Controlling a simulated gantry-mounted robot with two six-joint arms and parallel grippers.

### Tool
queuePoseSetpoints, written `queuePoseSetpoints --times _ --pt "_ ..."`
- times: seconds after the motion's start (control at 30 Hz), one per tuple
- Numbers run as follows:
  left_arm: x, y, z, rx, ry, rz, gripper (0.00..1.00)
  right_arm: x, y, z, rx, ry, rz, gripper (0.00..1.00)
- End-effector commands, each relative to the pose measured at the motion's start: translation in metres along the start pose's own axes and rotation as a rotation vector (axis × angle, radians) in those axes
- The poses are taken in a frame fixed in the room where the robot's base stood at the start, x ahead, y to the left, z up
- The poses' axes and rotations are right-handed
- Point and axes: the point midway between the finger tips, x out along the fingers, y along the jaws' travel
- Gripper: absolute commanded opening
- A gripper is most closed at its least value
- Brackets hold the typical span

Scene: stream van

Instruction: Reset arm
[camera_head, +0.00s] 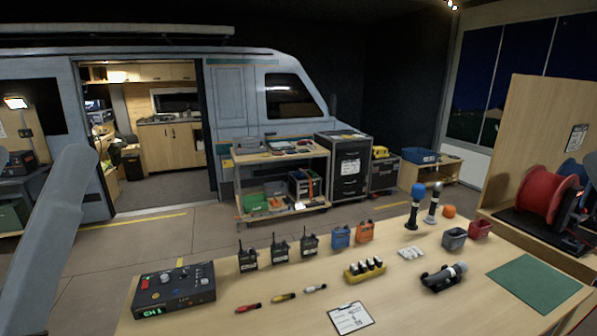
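A pale grey link of my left arm (48,235) rises along the left edge of the head view, clear of the table. Its gripper is outside the picture. My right arm and its gripper do not show. The wooden table (235,318) fills the lower right. On it stand a black control box (173,290) with a green "CH1" display, several black radios (279,248), and blue (341,237) and orange (364,232) units. Two microphones stand upright at the back, one with a blue top (414,208) and one with a grey top (433,203). Another microphone (446,277) lies in a black cradle.
The table also bears a yellow battery holder (365,271), small screwdriver-like items (284,298), a white-papered clipboard (350,318), grey (454,239) and red (480,229) bins and a green mat (532,283). A red cable reel (545,192) stands at right. A loaded cart (281,157) and van are behind.

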Motion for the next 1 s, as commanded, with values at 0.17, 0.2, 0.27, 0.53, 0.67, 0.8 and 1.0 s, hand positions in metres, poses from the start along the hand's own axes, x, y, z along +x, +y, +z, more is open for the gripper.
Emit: queuePoseSetpoints --times 0.17,0.2,0.27,0.53,0.67,0.8,1.0 --pt "0.068 -0.001 -0.062 0.005 0.0 -0.002 0.83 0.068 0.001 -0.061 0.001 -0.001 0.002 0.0" --pt "0.081 -0.001 -0.074 0.005 0.0 -0.003 0.83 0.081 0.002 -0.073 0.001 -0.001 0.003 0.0" --pt "0.102 -0.001 -0.093 0.006 0.0 -0.003 0.83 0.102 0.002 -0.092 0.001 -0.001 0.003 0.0" --pt "0.202 -0.001 -0.184 0.008 0.0 -0.004 0.83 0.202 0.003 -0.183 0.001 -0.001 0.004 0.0" --pt "0.239 -0.001 -0.219 0.009 0.0 -0.004 0.83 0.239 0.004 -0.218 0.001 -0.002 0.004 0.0" --pt "0.26 -0.001 -0.238 0.009 -0.001 -0.004 0.83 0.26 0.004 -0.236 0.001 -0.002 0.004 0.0" --pt "0.26 -0.002 -0.238 0.009 0.0 -0.005 0.83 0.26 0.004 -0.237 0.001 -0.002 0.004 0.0"
